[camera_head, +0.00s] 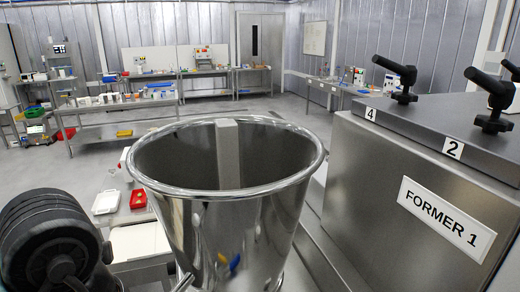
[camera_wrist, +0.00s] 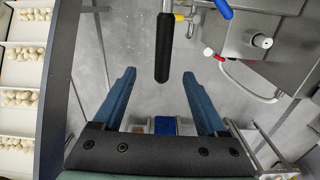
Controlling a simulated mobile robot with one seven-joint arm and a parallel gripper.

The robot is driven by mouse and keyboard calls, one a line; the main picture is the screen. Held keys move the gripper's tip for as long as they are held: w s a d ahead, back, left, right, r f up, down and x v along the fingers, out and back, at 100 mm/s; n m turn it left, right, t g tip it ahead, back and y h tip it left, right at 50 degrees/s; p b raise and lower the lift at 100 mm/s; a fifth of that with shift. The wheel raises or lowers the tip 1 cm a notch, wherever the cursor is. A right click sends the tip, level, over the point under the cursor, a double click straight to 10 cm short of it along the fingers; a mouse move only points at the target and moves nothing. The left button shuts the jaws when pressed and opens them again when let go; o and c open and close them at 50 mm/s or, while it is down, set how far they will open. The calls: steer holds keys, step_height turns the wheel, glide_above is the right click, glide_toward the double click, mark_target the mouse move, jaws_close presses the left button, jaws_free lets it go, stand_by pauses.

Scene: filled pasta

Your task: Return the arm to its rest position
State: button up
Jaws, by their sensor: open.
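My gripper (camera_wrist: 159,75) shows in the wrist view with its two dark teal fingers spread apart and nothing held between them. A black grip handle (camera_wrist: 162,48) hangs in the upper middle of that view, in line with the gap between the fingers. I cannot tell how far it is from the fingertips. In the head view a black ribbed part at the lower left looks like a link of my arm. The gripper itself does not show in the head view.
A large steel hopper (camera_head: 295,200) fills the middle, beside the machine labelled FORMER 1 (camera_head: 447,218). Pasta trays (camera_wrist: 20,73) line the left of the wrist view. A steel machine (camera_wrist: 270,45) with a hose (camera_wrist: 245,92) stands right. Open floor (camera_head: 285,105) lies behind the hopper.

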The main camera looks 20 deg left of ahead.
steer(key=w+d+r+n+t+h+b, duration=0.1)
steer(key=w+d+r+n+t+h, duration=0.1)
steer(key=w+d+r+t, duration=0.5)
steer(key=w+d+r+n+t+h, duration=0.1)
steer(key=w+d+r+n+t, duration=0.3)
steer(key=w+d, duration=0.6)
steer(key=w+d+r+n+t+h+b, duration=0.1)
steer(key=d+r+n+t+h, duration=0.2)
steer(key=r, duration=0.6)
steer(key=d+r+n+t+h+b, duration=0.1)
steer(key=d+r+n+t+h, duration=0.1)
steer(key=d+r+n+t, duration=0.45)
steer(key=s+a+r+n+t+y, duration=0.6)
steer(key=s+r+n+t+y, duration=0.1)
steer(key=n, duration=0.7)
steer(key=shift+s+a+r+y+b, duration=0.15)
steer(key=shift+s+r+y+b, duration=0.25)
steer(key=shift+r+y, duration=0.1)
